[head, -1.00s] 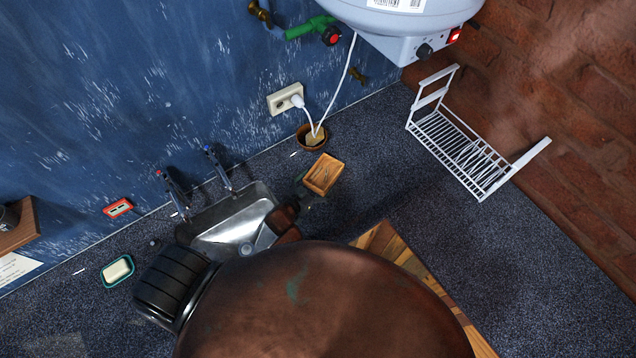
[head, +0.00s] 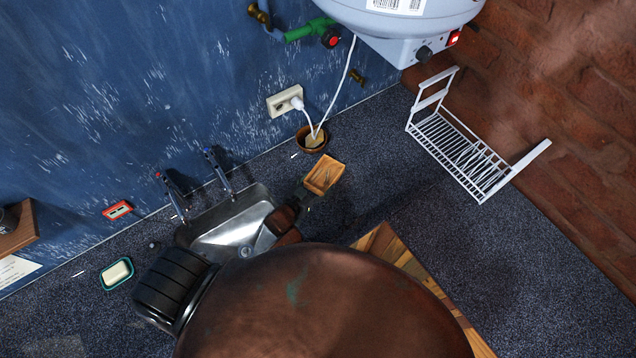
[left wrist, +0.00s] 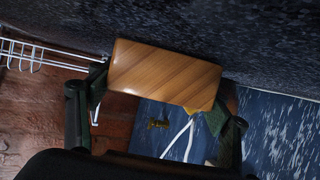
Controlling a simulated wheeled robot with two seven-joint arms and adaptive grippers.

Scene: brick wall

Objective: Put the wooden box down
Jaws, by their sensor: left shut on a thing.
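The wooden box (head: 324,174) is small, light brown and open-topped in the head view, just right of the sink. My left gripper (head: 309,194) is at its near side, with my arm covering much of the foreground. In the left wrist view the box (left wrist: 165,74) shows a striped wooden face between the two fingers of the left gripper (left wrist: 160,100), which is shut on it. The dark counter (left wrist: 215,30) lies close beyond the box in that view; whether they touch cannot be told. My right gripper is not in view.
A round brown bowl (head: 312,139) with a sponge stands behind the box by the wall. A steel sink (head: 230,222) is to the left and a wooden board (head: 378,240) in front. A white dish rack (head: 465,155) stands right, with clear counter between.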

